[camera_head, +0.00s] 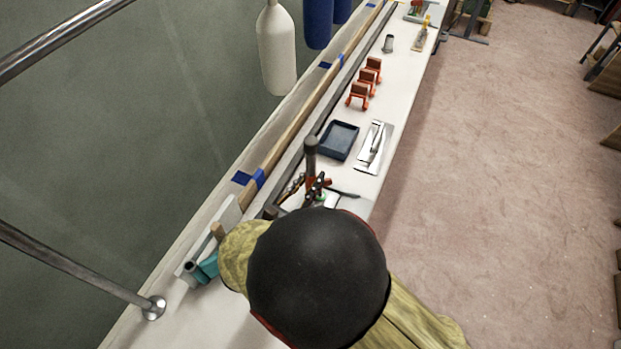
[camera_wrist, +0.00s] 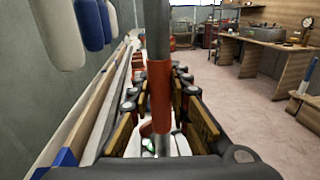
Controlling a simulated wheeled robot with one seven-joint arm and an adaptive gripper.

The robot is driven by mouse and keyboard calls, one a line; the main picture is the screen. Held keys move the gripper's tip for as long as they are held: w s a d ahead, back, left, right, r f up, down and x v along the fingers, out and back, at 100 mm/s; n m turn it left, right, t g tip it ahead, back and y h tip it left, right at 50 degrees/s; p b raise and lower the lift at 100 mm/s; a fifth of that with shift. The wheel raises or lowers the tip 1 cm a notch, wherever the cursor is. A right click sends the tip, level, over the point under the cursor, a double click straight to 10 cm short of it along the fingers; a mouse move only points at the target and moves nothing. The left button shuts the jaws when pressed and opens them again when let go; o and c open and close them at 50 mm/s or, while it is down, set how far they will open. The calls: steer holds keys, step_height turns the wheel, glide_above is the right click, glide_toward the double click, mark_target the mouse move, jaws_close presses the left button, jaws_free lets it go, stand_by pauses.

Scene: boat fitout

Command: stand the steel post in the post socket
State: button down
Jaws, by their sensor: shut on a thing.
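The steel post (camera_head: 311,155) is grey with an orange-red band and stands roughly upright in my gripper (camera_head: 316,186). In the wrist view the post (camera_wrist: 158,35) rises between the fingers of my gripper (camera_wrist: 160,100), which are shut around its orange-red band. A pale, rounded piece with a green spot (camera_wrist: 147,146) lies below the post's lower end. It may be the post socket, but I cannot tell. Whether the post's foot is inside it or above it is hidden by the fingers. My arm covers much of the near deck in the head view.
A dark blue tray (camera_head: 338,141), a white sheet with a tool (camera_head: 375,148) and orange clamps (camera_head: 365,84) lie farther along the white deck. A teal tool (camera_head: 203,268) lies at left. A metal rail with a round foot (camera_head: 153,307) is at lower left. Open floor lies right.

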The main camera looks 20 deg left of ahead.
steer(key=c, duration=1.6)
jaws_free()
steer(key=shift+s, duration=0.1)
steer(key=v, duration=0.7)
steer(key=shift+s, duration=0.2)
